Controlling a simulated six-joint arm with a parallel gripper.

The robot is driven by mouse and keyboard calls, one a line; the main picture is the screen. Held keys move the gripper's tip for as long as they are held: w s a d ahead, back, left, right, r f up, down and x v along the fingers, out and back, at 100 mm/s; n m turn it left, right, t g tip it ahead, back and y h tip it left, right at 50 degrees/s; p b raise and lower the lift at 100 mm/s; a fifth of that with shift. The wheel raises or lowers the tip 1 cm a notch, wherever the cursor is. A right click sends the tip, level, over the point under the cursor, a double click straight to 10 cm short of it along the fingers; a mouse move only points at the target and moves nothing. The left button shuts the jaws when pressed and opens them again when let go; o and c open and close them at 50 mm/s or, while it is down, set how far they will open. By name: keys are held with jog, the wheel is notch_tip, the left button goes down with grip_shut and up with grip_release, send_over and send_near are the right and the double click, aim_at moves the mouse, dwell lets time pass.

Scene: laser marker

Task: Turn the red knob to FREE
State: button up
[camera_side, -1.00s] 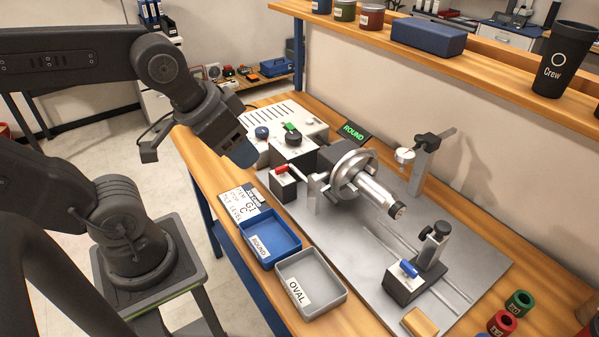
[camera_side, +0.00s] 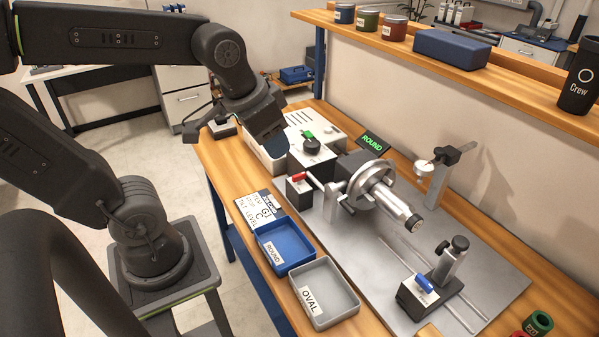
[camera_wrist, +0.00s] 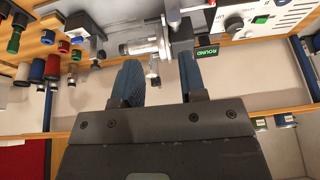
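The red knob (camera_side: 298,176) is a small red lever-like handle on a dark block beside the handwheel, at the middle of the side view. No FREE mark is readable. My gripper (camera_side: 273,148) has blue fingers and hangs over the left part of the white box, apart from the red knob and to its upper left. In the wrist view the fingers of my gripper (camera_wrist: 160,72) are spread apart with nothing between them.
A ROUND display (camera_side: 372,141), handwheel (camera_side: 369,188) and blue-knobbed block (camera_side: 412,298) stand nearby. Blue (camera_side: 262,231) and grey (camera_side: 327,317) trays lie in front. A shelf (camera_side: 450,67) runs behind.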

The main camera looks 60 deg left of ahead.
jog(key=w+a+f+g, duration=0.2)
jog(key=w+a, duration=0.4)
jog(key=w, duration=0.2)
jog(key=g, duration=0.2)
send_near(299, 174)
notch_tip(299, 174, down, 9)
jog(key=shift+w+a+f, duration=0.1)
jog(key=shift+w, duration=0.05)
grip_shut()
